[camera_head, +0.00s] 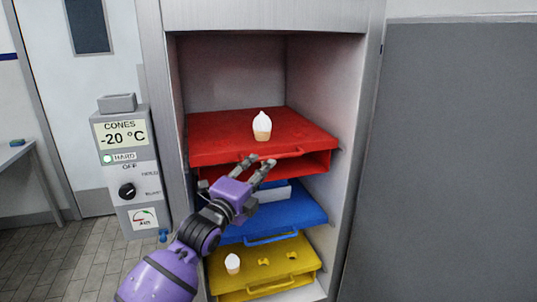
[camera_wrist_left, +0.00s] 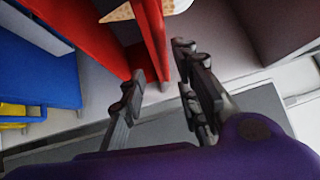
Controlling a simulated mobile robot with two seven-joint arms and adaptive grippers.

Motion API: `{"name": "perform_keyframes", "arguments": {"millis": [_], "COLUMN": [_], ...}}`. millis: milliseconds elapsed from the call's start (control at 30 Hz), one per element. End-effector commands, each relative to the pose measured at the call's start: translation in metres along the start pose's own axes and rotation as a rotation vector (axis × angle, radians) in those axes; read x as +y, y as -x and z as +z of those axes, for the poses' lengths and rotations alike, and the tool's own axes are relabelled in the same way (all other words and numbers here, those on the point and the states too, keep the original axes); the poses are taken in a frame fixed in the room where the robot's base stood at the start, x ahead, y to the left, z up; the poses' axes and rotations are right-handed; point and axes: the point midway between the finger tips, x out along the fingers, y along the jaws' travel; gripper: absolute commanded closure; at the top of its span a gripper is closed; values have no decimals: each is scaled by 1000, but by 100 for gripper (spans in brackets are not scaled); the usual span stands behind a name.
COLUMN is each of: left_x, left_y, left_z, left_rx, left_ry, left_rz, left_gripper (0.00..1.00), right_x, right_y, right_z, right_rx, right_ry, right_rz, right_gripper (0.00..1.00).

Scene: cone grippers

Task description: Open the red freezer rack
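The red freezer rack (camera_head: 235,145) is the top rack in the open cabinet, with a white-topped cone (camera_head: 262,126) standing on it. Its front handle (camera_head: 290,155) runs along the front edge. My right gripper is not in view.
Below are a blue rack (camera_head: 300,208) and a yellow rack (camera_head: 225,280) holding a small cone (camera_head: 232,263). A control box reading -20 °C (camera_head: 122,133) stands left of the cabinet. The cabinet's right side wall (camera_head: 355,150) is close to the racks.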

Motion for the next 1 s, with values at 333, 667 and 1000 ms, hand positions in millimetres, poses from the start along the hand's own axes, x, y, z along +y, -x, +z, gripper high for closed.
{"name": "perform_keyframes", "arguments": {"millis": [333, 667, 1000], "left_x": [-2, 0, -1], "left_y": [-27, -72, -78], "left_z": [-1, -1, -1], "left_rx": [1, 1, 1], "left_ry": [-70, -70, -70], "left_rz": [-3, -2, -2], "left_gripper": [70, 70, 70], "right_x": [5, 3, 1], "right_y": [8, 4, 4], "right_z": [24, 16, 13], "right_rx": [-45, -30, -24], "right_ry": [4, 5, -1], "right_rz": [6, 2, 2], "right_gripper": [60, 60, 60]}}
